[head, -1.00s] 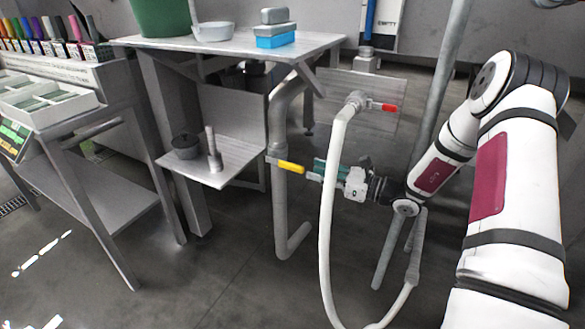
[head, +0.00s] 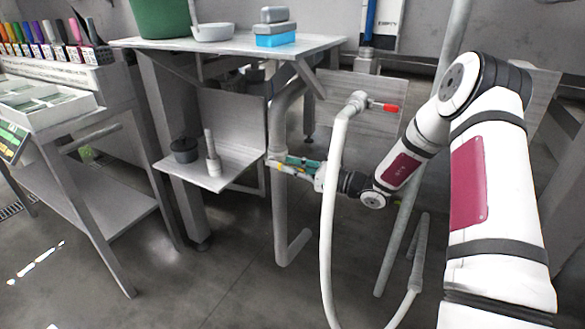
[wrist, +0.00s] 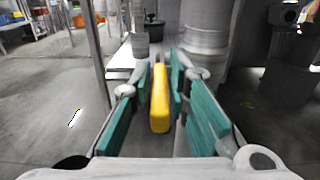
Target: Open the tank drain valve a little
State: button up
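The drain valve's yellow lever (wrist: 160,98) lies lengthwise between my gripper's two teal-padded fingers in the wrist view. My gripper (wrist: 160,72) is open, with a visible gap on each side of the lever. In the head view my gripper (head: 290,165) is at the grey vertical drain pipe (head: 281,215), at the height of the valve, and hides most of the yellow lever. The valve body is mostly hidden behind my fingers.
A white hose (head: 327,235) hangs in front of my wrist from a tap with a red lever (head: 385,107). A low shelf (head: 222,180) with a dark pot (head: 185,150) is left of the pipe. The steel table (head: 225,45) stands above. Open floor lies in front.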

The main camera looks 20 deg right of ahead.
grip_shut()
jog(key=r+p, duration=0.1)
jog(key=p, duration=0.2)
jog(key=shift+a+r+g+h, duration=0.1)
jog(key=shift+g+h, duration=0.3)
jog(key=p, duration=0.2)
jog(key=r+g+h+p, duration=0.1)
jog(key=p, duration=0.1)
jog(key=shift+w+a+r+g+h+p, duration=0.2)
jog(key=shift+r+g+h+p, duration=0.05)
jog(key=shift+g+h+p, duration=0.05)
jog(key=shift+r+g+h+p, duration=0.1)
jog(key=shift+g+h+p, duration=0.2)
jog(key=shift+p, duration=0.45)
jog(key=shift+w, duration=0.1)
jog(key=o, duration=0.7)
grip_release()
jog(key=shift+c, duration=0.2)
jog(key=v, duration=1.2)
